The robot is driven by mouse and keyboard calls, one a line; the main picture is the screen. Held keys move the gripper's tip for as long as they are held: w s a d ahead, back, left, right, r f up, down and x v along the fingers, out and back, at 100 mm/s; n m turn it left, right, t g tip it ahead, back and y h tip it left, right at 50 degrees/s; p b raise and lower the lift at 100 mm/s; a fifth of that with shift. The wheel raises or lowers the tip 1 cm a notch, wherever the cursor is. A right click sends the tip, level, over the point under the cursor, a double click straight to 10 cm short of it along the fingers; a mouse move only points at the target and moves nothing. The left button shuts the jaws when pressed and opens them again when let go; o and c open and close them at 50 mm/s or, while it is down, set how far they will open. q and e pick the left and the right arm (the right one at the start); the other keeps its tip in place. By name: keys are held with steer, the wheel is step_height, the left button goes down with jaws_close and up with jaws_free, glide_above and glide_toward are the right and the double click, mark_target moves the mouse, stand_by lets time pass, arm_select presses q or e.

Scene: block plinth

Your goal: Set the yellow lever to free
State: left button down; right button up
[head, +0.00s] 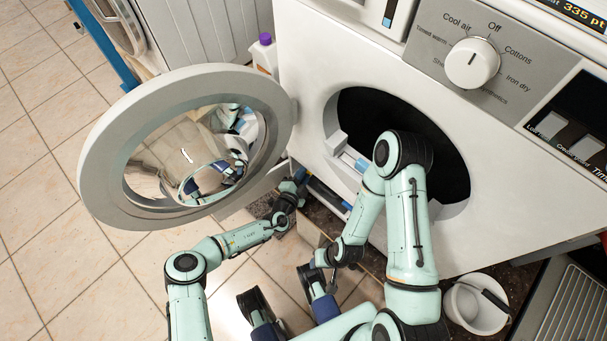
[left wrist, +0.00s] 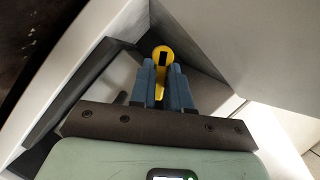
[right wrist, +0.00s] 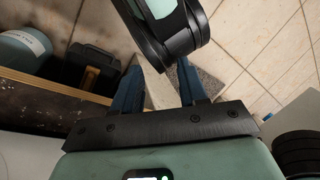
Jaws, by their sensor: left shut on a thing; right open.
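The yellow lever (left wrist: 163,52) shows in the left wrist view, in a dark recess in the pale machine's front. A dark slot marks its rounded head. My left gripper (left wrist: 162,68) has its two blue fingers closed in on the lever, one on each side. In the head view the left gripper (head: 299,178) is low at the machine's front, under the open round door; the lever is hidden there. My right gripper (right wrist: 158,75) is open and empty, its fingers wide apart over the floor area. The lever's position marks cannot be read.
The round door (head: 105,170) of the white machine (head: 300,60) stands open to the left. A purple-capped bottle (head: 264,55) stands behind it. A white bucket (head: 477,302) is at the lower right. A dark toolbox (right wrist: 88,70) is left of my right gripper. Tiled floor is free at left.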

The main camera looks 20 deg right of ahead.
arm_select(q)
steer(key=c, duration=1.1)
jaws_free()
steer(key=shift+a, duration=0.1)
steer(key=p+v, duration=0.4)
steer(key=v, duration=0.9)
steer(key=shift+s+a, duration=0.15)
arm_select(e)
steer(key=s+a+r+g, duration=0.1)
steer(key=s+a+r, duration=0.1)
steer(key=s+r, duration=0.3)
steer(key=shift+g+y, duration=0.3)
steer(key=shift+g, duration=0.1)
